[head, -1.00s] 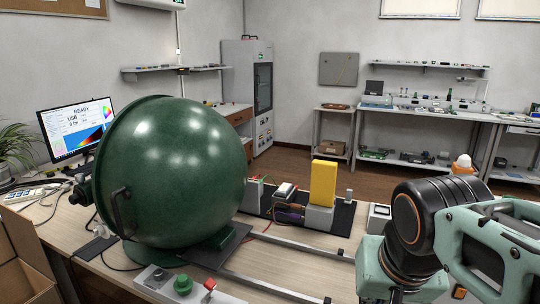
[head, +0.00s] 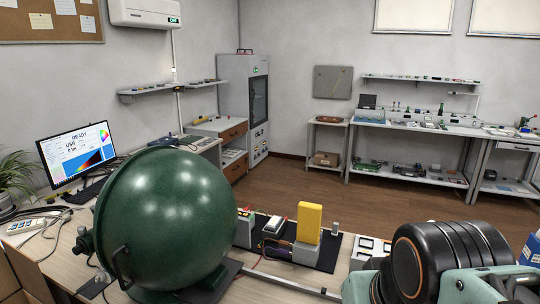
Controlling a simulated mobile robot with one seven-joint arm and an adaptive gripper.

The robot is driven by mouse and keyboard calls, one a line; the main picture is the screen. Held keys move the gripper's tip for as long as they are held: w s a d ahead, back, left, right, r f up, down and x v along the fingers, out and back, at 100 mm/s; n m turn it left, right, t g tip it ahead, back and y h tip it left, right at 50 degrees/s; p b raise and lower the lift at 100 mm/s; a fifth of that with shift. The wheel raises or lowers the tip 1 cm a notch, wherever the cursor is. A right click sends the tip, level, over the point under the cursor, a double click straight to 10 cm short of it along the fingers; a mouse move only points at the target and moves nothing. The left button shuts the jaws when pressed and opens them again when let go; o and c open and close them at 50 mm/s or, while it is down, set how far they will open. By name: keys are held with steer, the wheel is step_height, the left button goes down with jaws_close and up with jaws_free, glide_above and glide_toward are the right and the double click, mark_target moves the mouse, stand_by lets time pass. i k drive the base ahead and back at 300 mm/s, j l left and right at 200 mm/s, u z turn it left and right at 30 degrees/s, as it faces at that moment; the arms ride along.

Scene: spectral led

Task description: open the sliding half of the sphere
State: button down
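The large dark green sphere (head: 178,215) stands on the bench at the lower left in the head view. A flange rim runs down its left side, and a dark handle (head: 121,262) sits on its lower left front. The two halves look closed together. Metal slide rails (head: 290,286) run along the bench to the right of its dark base plate. My arm shows at the lower right, well apart from the sphere. My gripper's fingers are outside the picture.
A yellow block (head: 308,222) and small devices stand on a black mat (head: 330,252) right of the sphere. A monitor (head: 77,153) stands behind left. A cardboard box (head: 18,275) is at the lower left. Open floor (head: 300,185) lies beyond the bench.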

mark_target(167, 219)
steer(key=j+u, duration=0.1)
steer(key=u, duration=0.3)
steer(key=j+u, duration=0.1)
steer(key=u, duration=0.35)
steer(key=j+u, duration=0.1)
steer(key=u, duration=0.3)
